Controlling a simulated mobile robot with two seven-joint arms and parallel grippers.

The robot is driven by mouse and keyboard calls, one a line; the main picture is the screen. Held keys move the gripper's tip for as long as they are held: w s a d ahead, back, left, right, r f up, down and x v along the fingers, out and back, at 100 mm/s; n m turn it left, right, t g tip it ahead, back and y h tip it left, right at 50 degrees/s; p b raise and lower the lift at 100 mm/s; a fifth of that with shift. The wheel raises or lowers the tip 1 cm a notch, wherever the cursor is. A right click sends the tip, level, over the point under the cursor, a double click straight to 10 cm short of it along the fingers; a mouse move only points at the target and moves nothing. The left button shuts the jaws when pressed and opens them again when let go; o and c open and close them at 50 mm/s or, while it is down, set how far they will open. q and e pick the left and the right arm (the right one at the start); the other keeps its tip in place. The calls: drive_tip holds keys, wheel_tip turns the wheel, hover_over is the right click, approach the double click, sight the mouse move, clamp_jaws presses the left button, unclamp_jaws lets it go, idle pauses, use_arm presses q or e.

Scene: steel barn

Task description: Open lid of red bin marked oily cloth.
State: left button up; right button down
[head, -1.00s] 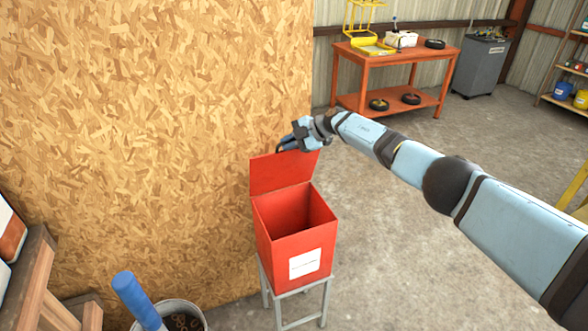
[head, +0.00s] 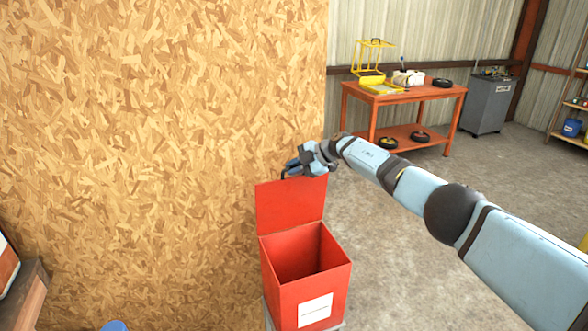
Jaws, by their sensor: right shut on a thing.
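The red bin (head: 288,292) stands low in the middle of the head view, with a white label (head: 315,311) on its front; the label's writing is too small to read. Its red lid (head: 290,207) is up, standing about upright at the back of the bin, and the inside shows empty as far as I can see. My right gripper (head: 290,172) is at the top edge of the raised lid, shut on the lid's dark handle (head: 284,175). My left gripper is out of view.
A chipboard wall (head: 150,140) rises close behind and left of the bin. An orange workbench (head: 410,92) and a grey cabinet (head: 487,103) stand at the back right. The concrete floor (head: 400,215) between is clear. A wooden edge (head: 22,290) shows at lower left.

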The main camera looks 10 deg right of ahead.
drive_tip(key=c, duration=1.4)
unclamp_jaws()
drive_tip(key=shift+c, duration=0.2)
drive_tip(key=shift+s+d+r, duration=0.1)
drive_tip(key=shift+d+r, duration=0.25)
drive_tip(key=shift+d, duration=0.1)
drive_tip(key=p+v, duration=0.1)
drive_tip(key=v, duration=1.2)
drive_tip(key=shift+a, duration=0.2)
